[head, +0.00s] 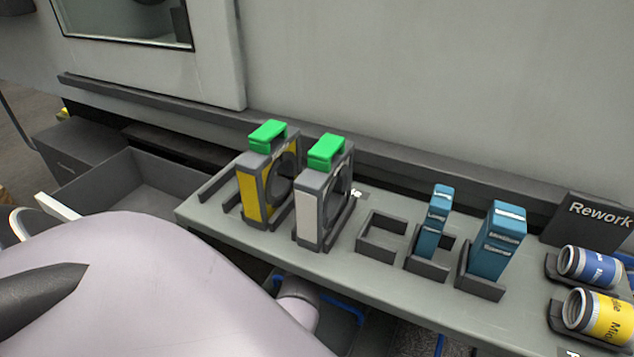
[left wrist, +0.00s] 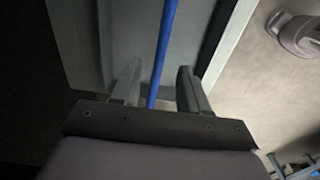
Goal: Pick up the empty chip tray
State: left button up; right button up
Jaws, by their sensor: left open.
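A grey open box (head: 128,158), which looks like the chip tray, sits at the left below the machine. The inside that I can see is empty, and a white bar shows along its near left edge. My own pale arm hides its near side. In the left wrist view my left gripper (left wrist: 158,90) is open with nothing held. A blue rod shows between its fingers, and I cannot tell how far beyond them it is. The left gripper does not show in the head view. My right gripper is in neither view.
A grey shelf (head: 340,280) runs to the right, holding two green-topped cartridges (head: 256,190) (head: 318,205), an empty holder (head: 382,240), two blue boxes (head: 432,225) (head: 495,245) and cans (head: 590,265) by a "Rework" sign (head: 598,212). The machine wall stands behind.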

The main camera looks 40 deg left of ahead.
pick_arm(q)
notch_tip(320, 180, down, 4)
jog(key=shift+f+b, duration=0.1)
jog(key=shift+b, duration=0.85)
jog(key=shift+f, duration=0.15)
grip_shut()
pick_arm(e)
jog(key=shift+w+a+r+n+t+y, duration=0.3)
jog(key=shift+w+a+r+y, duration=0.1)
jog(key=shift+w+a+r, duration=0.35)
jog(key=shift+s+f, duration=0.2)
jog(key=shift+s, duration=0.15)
pick_arm(q)
jog(key=shift+w, duration=0.1)
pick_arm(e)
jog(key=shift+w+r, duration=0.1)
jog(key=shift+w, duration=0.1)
